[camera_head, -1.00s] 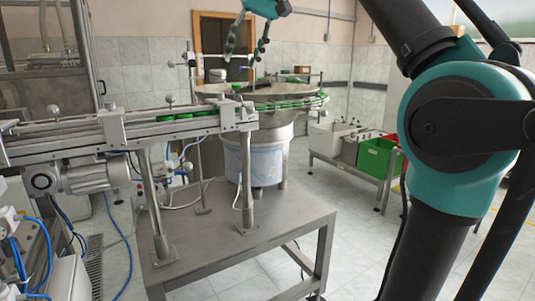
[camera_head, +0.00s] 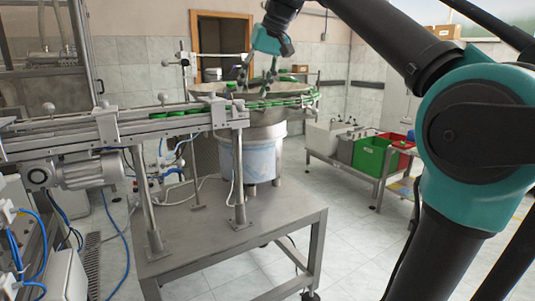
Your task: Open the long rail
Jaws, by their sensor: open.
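The long metal rail (camera_head: 75,143) runs from the left edge to the round bowl feeder, with green caps (camera_head: 180,113) showing along its track. Clamp blocks with round knobs stand along it. A metal end block (camera_head: 228,113) sits at its right end, near the bowl. My gripper (camera_head: 254,84) hangs over the bowl, right of that end block, fingers pointing down and apart. It appears empty. I cannot tell its exact depth or whether it touches anything.
The bowl feeder (camera_head: 252,155) stands behind a steel table (camera_head: 225,240) whose top is mostly bare. Posts (camera_head: 238,180) hold up the rail. Green and red bins (camera_head: 372,155) stand on a bench at right. Open floor lies between table and bench.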

